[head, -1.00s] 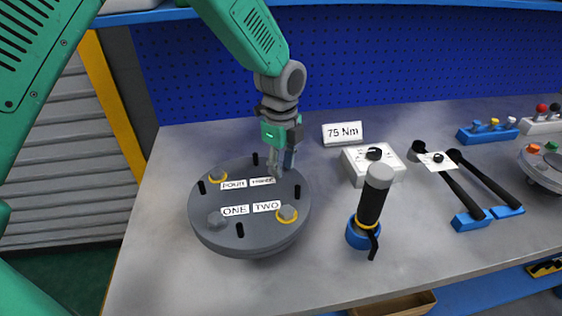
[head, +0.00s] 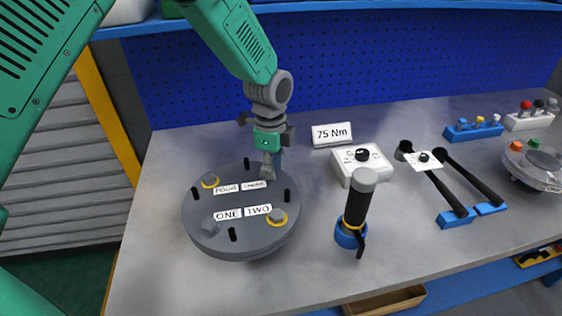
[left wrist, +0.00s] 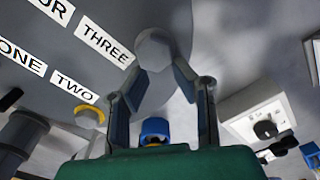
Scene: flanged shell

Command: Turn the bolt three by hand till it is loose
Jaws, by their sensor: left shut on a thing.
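The round grey flanged shell (head: 240,238) stands on the bench, with labels ONE, TWO, THREE and FOUR on its top. My left gripper (head: 268,172) points down at its far right edge. It is shut on bolt three (left wrist: 154,50), a grey hex head beside the THREE label (left wrist: 105,42); in the head view the fingers mostly hide this bolt. Bolt one (head: 210,226) shows no yellow ring. My right gripper is not in view.
Right of the shell stand a black-handled tool in a blue holder (head: 346,236), a white box with a black knob (head: 377,163) and a 75 Nm sign (head: 332,135). Black-handled tools in blue rests (head: 454,219) lie farther right. The front bench surface is clear.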

